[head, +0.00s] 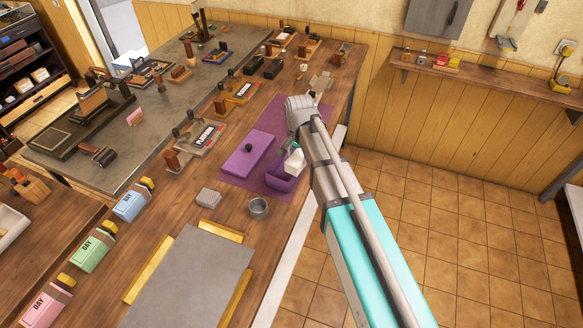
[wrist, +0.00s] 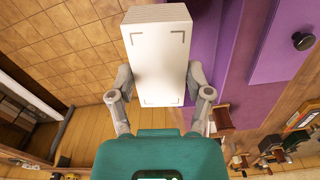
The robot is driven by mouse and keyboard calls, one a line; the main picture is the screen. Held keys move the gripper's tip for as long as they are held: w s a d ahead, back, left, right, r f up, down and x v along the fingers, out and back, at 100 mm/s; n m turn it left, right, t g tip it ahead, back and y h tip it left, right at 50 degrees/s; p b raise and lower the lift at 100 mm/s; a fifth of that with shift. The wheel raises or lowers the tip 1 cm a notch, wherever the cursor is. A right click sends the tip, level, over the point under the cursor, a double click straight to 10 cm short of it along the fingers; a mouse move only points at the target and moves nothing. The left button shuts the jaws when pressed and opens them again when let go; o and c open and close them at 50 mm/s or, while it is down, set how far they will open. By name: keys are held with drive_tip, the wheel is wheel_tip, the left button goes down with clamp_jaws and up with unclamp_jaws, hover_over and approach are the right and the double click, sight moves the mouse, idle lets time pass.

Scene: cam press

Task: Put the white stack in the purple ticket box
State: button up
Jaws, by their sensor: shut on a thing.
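The white stack (wrist: 160,55) is a pale block with dark corner marks on its face. In the wrist view my gripper (wrist: 160,85) is shut on it, with one finger on each side. In the head view the white stack (head: 293,163) is at the purple ticket box (head: 280,180), over its far side. The box is open on top and partly hidden behind my arm. I cannot tell whether the stack's lower end is inside it. A purple lid with a black knob (head: 247,157) lies left of the box.
Box and lid are on a purple mat (head: 233,180). A metal cup (head: 258,207) and a grey block (head: 208,198) stand in front. Stamp presses (head: 200,138) are to the left. The bench's right edge runs close beside the box, with tiled floor beyond.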

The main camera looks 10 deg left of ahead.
drive_tip(key=d+r+n+p, duration=0.1)
drive_tip(key=d+r+p, duration=0.4)
drive_tip(key=d+r, duration=0.1)
drive_tip(key=shift+s+d+p, duration=0.15)
drive_tip(key=shift+d+p, duration=0.25)
drive_tip(key=shift+d, duration=0.5)
drive_tip(key=w+a+f+b, duration=0.7)
drive_tip(key=a+f+b, duration=0.2)
drive_tip(key=a, duration=0.2)
drive_tip(key=shift+w+a, duration=0.1)
drive_tip(key=shift+a, duration=0.05)
